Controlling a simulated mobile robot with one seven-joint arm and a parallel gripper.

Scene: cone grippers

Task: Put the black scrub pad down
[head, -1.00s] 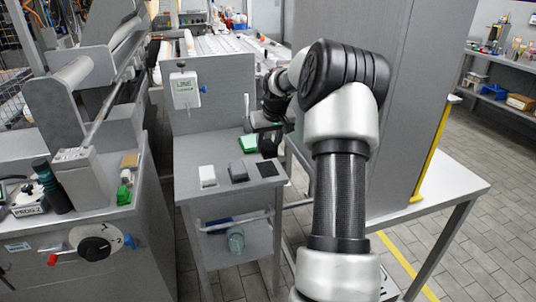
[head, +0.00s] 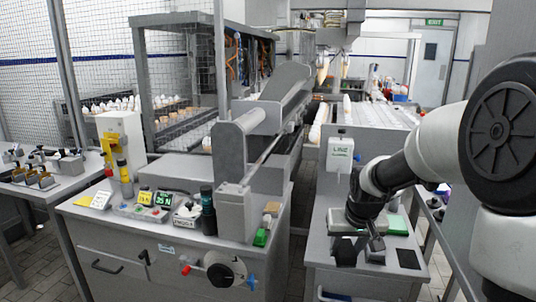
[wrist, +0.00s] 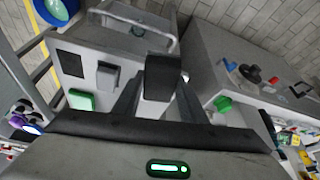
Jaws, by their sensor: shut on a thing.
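The black scrub pad (head: 345,253) is held in my gripper (head: 357,228), above the left part of a small grey bench (head: 325,272). In the wrist view the pad (wrist: 161,78) stands between the two fingers of my gripper (wrist: 158,102), which are shut on it. I cannot tell whether its lower edge touches the bench. A grey block (head: 375,250) lies just right of it in the head view. A flat black square (head: 408,258) lies further right, bare, and also shows in the wrist view (wrist: 70,64).
A green pad (head: 397,225) lies behind the grey block. An upright panel with a white dispenser (head: 340,154) stands at the bench's back. A control console (head: 150,235) is to the left, across a narrow gap. A white block is mostly hidden behind the held pad.

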